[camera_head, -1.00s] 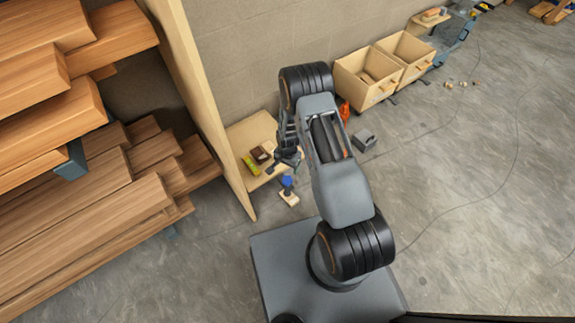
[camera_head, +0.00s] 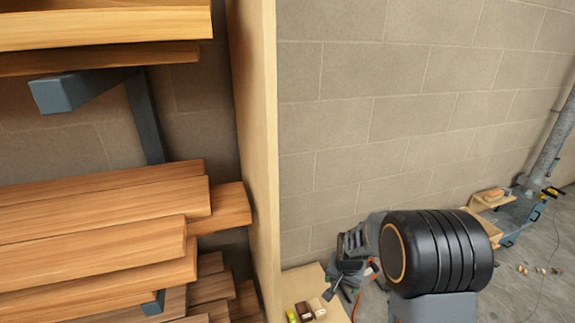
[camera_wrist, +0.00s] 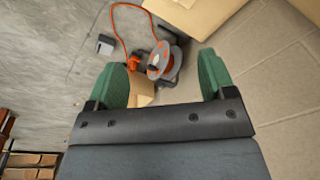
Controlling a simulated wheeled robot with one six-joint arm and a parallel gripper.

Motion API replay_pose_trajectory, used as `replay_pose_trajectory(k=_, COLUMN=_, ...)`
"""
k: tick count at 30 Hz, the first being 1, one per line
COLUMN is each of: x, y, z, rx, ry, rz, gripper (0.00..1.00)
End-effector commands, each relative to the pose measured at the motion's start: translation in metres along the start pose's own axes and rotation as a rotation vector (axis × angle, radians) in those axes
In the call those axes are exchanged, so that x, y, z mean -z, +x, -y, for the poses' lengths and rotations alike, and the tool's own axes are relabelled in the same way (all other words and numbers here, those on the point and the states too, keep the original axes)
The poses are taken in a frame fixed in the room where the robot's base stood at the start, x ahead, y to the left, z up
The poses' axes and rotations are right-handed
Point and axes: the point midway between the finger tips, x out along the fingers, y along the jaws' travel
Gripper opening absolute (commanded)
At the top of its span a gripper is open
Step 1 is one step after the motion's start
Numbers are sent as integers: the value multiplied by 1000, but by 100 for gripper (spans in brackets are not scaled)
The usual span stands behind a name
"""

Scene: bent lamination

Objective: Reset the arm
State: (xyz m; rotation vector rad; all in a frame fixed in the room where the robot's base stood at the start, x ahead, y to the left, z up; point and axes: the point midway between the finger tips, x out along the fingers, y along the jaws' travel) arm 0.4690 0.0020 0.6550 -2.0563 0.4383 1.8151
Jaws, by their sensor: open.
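My gripper (camera_wrist: 163,72) is open in the wrist view, with its two green-padded fingers apart and nothing between them. In the head view my gripper (camera_head: 343,280) is partly hidden by my arm's wrist and hangs near the wall, above and beside a low wooden surface. A large black joint of my arm (camera_head: 440,252) fills the lower right middle of that view.
A cable reel (camera_wrist: 166,62) with an orange cord and a small grey box (camera_wrist: 105,45) lie beyond the fingers. Stacked timber (camera_head: 100,245) fills the left rack, beside an upright wooden panel (camera_head: 257,150). Small items (camera_head: 308,310) sit on the low surface.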

Motion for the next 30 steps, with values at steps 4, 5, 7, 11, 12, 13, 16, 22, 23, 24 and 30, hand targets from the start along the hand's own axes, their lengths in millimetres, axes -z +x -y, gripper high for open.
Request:
replay_pose_trajectory(k=4, x=-13, y=-144, z=-5, rx=24, ry=-126, rz=-53, gripper=76)
replay_pose_trajectory(k=5, x=-18, y=-167, z=-7, rx=28, ry=-152, rz=-64, gripper=76)
replay_pose_trajectory(k=7, x=-30, y=-217, z=-13, rx=34, ry=-212, rz=-84, gripper=76)
replay_pose_trajectory(k=11, x=-55, y=-291, z=-25, rx=41, ry=-312, rz=-121, gripper=76)
replay_pose_trajectory(k=12, x=-63, y=-309, z=-29, rx=43, ry=-339, rz=-130, gripper=76)
replay_pose_trajectory(k=13, x=-68, y=-321, z=-31, rx=43, ry=-357, rz=-138, gripper=76)
replay_pose_trajectory(k=16, x=-84, y=-352, z=-39, rx=45, ry=-412, rz=-157, gripper=76)
replay_pose_trajectory(k=22, x=-102, y=-383, z=-49, rx=45, ry=-475, rz=-180, gripper=76)
replay_pose_trajectory(k=23, x=-104, y=-385, z=-50, rx=45, ry=-480, rz=-182, gripper=76)
replay_pose_trajectory(k=24, x=-106, y=-386, z=-51, rx=45, ry=-485, rz=-183, gripper=76)
replay_pose_trajectory(k=30, x=-108, y=-387, z=-52, rx=45, ry=-492, rz=-186, gripper=76)
